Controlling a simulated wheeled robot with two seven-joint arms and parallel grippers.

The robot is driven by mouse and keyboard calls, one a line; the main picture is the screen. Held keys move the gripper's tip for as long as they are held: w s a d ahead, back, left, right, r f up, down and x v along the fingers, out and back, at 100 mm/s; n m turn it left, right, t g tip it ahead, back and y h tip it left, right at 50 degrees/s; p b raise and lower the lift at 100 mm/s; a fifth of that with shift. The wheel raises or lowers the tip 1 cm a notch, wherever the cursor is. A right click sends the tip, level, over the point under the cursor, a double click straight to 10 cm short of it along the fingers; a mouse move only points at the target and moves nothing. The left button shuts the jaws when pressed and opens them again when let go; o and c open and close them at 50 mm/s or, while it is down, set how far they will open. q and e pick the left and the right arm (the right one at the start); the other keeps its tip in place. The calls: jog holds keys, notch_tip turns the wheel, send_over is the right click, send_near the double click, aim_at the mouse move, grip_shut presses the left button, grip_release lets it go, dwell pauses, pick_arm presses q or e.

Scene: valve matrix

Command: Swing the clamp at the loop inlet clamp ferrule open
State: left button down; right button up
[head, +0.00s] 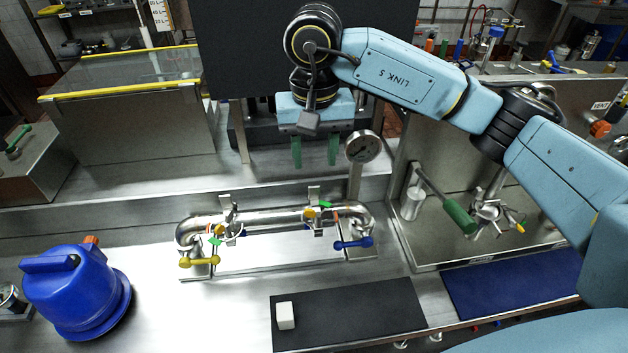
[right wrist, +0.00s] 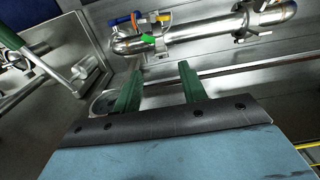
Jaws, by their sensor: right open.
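A polished pipe loop (head: 275,218) stands on the steel bench in the head view; its pipe also crosses the top of the right wrist view (right wrist: 200,31). Two clamps sit on it, a left clamp (head: 229,216) and a right clamp (head: 314,218). I cannot tell which is at the loop inlet, nor whether either is open. A yellow handle (head: 199,262) is at the loop's left end and a blue handle (head: 353,243) at its right end. My right gripper (head: 315,152) is open and empty, its green fingers pointing down behind the loop, apart from it. My left gripper is out of view.
A round gauge (head: 363,147) rises beside my right gripper. A green-handled lever (head: 458,214) stands to the right. A blue jug (head: 75,290) is at the left. A dark mat (head: 365,310) with a white block (head: 285,315) lies in front. Bare bench lies between jug and mat.

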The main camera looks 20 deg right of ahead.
notch_tip(320, 180, down, 8)
jog(key=shift+r, duration=0.25)
grip_shut()
dwell(0.3)
